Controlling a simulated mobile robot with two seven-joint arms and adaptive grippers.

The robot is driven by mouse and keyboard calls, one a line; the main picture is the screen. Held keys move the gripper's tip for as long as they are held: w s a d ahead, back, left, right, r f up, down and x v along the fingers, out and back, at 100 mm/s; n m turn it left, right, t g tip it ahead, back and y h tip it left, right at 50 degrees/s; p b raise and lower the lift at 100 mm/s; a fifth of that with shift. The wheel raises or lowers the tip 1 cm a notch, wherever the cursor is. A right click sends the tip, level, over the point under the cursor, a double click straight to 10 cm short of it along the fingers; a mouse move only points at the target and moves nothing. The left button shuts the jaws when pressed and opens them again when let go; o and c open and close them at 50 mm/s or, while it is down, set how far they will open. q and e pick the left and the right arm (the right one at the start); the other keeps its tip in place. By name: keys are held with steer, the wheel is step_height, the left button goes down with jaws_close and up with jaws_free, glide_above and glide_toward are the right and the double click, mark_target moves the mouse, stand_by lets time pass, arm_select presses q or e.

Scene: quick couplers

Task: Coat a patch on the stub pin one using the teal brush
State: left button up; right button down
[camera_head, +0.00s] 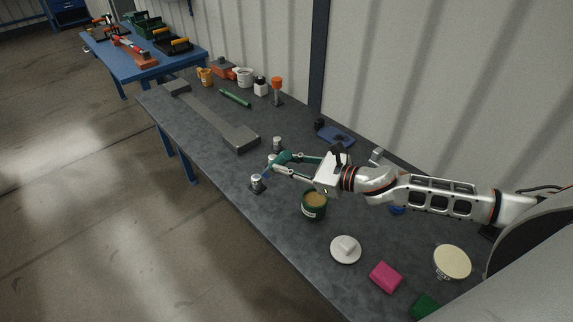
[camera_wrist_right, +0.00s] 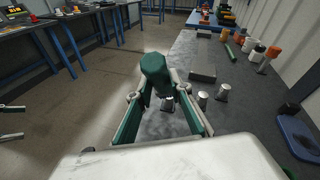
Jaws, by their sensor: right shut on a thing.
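My right gripper (camera_head: 274,164) is shut on the teal brush (camera_head: 284,157), over the table. In the right wrist view the brush's thick dark-teal end (camera_wrist_right: 155,74) stands up between the fingers. Its other end points down and left towards a short grey metal stub pin (camera_head: 257,184) near the table's front edge. I cannot tell whether the tip touches that pin. Another stub pin (camera_head: 277,144) stands behind the gripper. The right wrist view shows pins at the right of the fingers (camera_wrist_right: 203,100) and (camera_wrist_right: 222,92). Which pin is number one is not clear.
A dark green pot (camera_head: 314,208) with tan contents stands below my right wrist. A white dish (camera_head: 345,250), a pink block (camera_head: 386,277) and a cream disc (camera_head: 452,262) lie nearer me. A long grey bar (camera_head: 215,122) and a green stick (camera_head: 235,98) lie further along.

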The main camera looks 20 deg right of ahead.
mark_target(292, 156)
steer(key=shift+r, duration=1.5)
